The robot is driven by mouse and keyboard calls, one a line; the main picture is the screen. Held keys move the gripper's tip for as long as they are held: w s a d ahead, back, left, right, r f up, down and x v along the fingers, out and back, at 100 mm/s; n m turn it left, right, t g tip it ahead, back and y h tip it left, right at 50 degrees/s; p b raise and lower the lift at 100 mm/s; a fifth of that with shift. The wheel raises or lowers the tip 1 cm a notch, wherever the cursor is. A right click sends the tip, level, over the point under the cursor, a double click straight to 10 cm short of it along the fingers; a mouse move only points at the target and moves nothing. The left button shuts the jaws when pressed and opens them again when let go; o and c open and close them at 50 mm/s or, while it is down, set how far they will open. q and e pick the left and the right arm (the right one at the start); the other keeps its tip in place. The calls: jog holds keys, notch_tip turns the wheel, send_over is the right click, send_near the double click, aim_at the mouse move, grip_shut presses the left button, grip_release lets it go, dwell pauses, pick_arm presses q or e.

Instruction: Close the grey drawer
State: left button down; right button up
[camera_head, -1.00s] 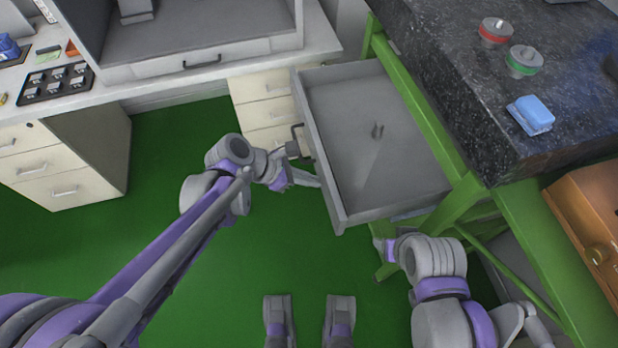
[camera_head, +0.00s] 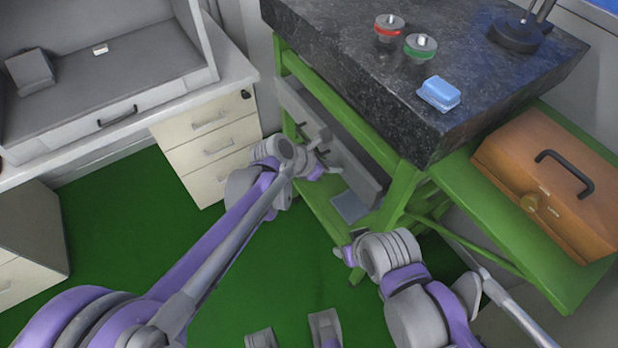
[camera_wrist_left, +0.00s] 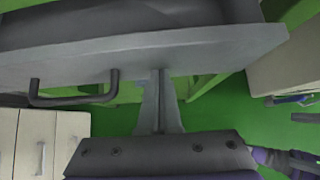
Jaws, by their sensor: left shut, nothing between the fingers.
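The grey drawer (camera_head: 358,172) sits under the dark stone-topped table, mostly pushed in. In the left wrist view its front panel (camera_wrist_left: 215,48) crosses the top, with a strip of interior visible behind its rim. Its dark handle (camera_wrist_left: 75,100) is left of my fingers. My left gripper (camera_head: 325,168) is at the drawer front. Its fingers are shut and empty, with the tips (camera_wrist_left: 160,76) at the front panel, seemingly against it; contact is hard to confirm. My right gripper (camera_head: 345,256) is low, in front of the green table frame; its fingers are too small to read.
The green frame (camera_head: 395,205) surrounds the drawer. An orange toolbox (camera_head: 525,180) stands on the green shelf at right. A blue block (camera_head: 438,93) and red and green-ringed parts lie on the stone top (camera_head: 340,45). Cream drawers (camera_head: 212,150) stand at left. Green floor is clear between.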

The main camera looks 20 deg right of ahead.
aim_at(343, 158)
pick_arm(q)
jog(key=d, duration=0.2)
jog(key=w+d, duration=0.1)
jog(key=d, duration=0.1)
jog(key=shift+w+d, duration=0.1)
jog(key=shift+d, duration=0.15)
jog(key=shift+d+r, duration=0.1)
jog(key=shift+d, duration=0.1)
pick_arm(e)
jog(key=shift+a+r, duration=0.1)
jog(key=shift+a, duration=0.05)
pick_arm(q)
jog(key=shift+w, duration=0.1)
pick_arm(e)
jog(key=shift+s, duration=0.1)
